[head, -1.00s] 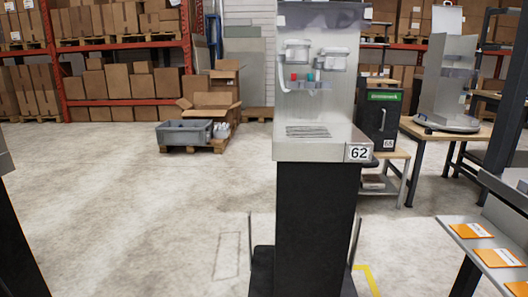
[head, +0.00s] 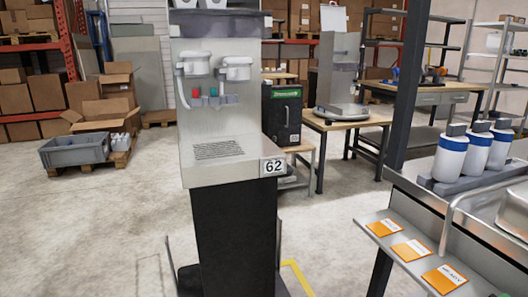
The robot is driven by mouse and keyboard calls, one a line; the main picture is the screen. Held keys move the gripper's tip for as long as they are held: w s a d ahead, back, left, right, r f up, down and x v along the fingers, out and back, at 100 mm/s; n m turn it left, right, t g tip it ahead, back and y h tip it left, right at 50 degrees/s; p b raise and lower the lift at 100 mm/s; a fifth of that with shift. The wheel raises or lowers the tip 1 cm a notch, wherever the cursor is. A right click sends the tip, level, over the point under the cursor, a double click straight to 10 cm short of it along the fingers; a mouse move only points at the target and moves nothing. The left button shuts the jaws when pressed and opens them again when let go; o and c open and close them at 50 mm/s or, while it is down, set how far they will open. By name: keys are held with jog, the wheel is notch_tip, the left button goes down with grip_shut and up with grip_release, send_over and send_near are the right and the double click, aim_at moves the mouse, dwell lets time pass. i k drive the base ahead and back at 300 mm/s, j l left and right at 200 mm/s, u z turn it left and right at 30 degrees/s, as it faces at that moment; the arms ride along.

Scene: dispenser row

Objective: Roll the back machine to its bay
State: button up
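A dispensing machine labelled 62 (head: 222,150) stands upright on a black pedestal (head: 233,235) left of the middle in the head view. It has a grey metal body with two white spouts, red and teal parts, and a slotted drip plate. A dark low base and thin upright bars show at the pedestal's foot, cut off by the lower edge. Yellow floor tape (head: 299,279) lies just right of the foot; most of any marked area is hidden or out of view. I cannot tell whether this is the back machine. My gripper is not in view.
A metal counter (head: 420,205) with orange cards and white-blue bottles (head: 449,155) stands at the right, with a dark post (head: 405,90). Behind are a black box (head: 282,113) and a wooden table (head: 350,120). A grey crate (head: 75,151) sits at left. Floor between is clear.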

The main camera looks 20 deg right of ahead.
aim_at(230, 170)
jog(key=i+j+z, duration=0.6)
jog(key=i+l+z, duration=0.6)
jog(key=i+j, duration=0.1)
jog(key=i, duration=0.3)
